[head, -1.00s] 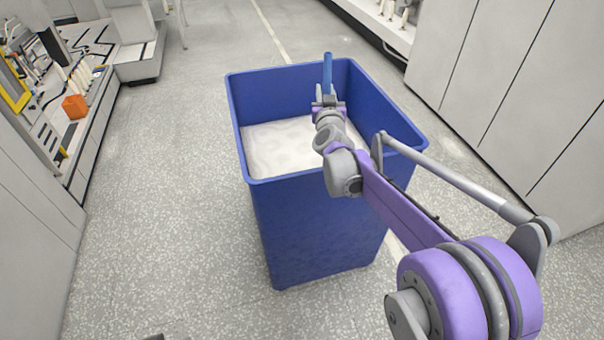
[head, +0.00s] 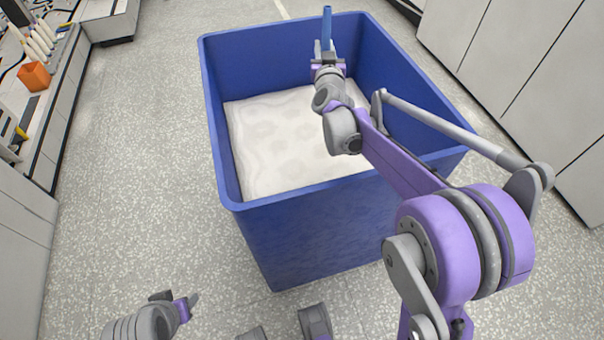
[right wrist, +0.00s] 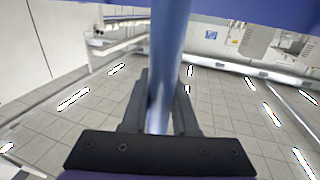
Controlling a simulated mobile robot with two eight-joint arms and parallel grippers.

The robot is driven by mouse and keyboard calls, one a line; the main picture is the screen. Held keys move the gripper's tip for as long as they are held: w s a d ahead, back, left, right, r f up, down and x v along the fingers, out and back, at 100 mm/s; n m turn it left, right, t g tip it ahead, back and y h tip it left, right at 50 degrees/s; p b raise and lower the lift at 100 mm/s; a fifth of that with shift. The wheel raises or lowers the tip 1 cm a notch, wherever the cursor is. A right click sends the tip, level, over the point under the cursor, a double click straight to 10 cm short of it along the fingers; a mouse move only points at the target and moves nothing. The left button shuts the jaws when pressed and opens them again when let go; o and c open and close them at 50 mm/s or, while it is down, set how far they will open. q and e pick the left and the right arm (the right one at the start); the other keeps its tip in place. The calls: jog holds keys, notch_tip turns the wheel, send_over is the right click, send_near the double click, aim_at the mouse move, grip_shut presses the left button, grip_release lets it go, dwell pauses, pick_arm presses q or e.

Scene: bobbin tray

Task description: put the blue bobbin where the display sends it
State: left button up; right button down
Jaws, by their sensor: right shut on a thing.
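The blue bobbin (head: 326,27) is a slim upright blue rod at the top middle of the head view. My right gripper (head: 327,52) is shut on its lower part and holds it over the blue bin (head: 330,190), near the far wall. In the right wrist view the bobbin (right wrist: 168,60) runs up between the two dark fingers. My left gripper (head: 178,300) is low at the lower left, apart from the bin; its jaw opening is unclear. No display can be made out.
The bin is open-topped with a pale lining or filling (head: 275,140). A bench with an orange box (head: 35,76) and several white bobbin-like pieces stands at the left. Grey cabinets (head: 530,70) line the right. Speckled floor (head: 130,160) is clear left of the bin.

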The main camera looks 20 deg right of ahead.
notch_tip(320, 180, down, 6)
jog(key=b, duration=0.2)
jog(key=shift+b, duration=0.4)
jog(key=c, duration=0.6)
grip_release()
notch_tip(320, 180, up, 10)
jog(key=p, duration=0.2)
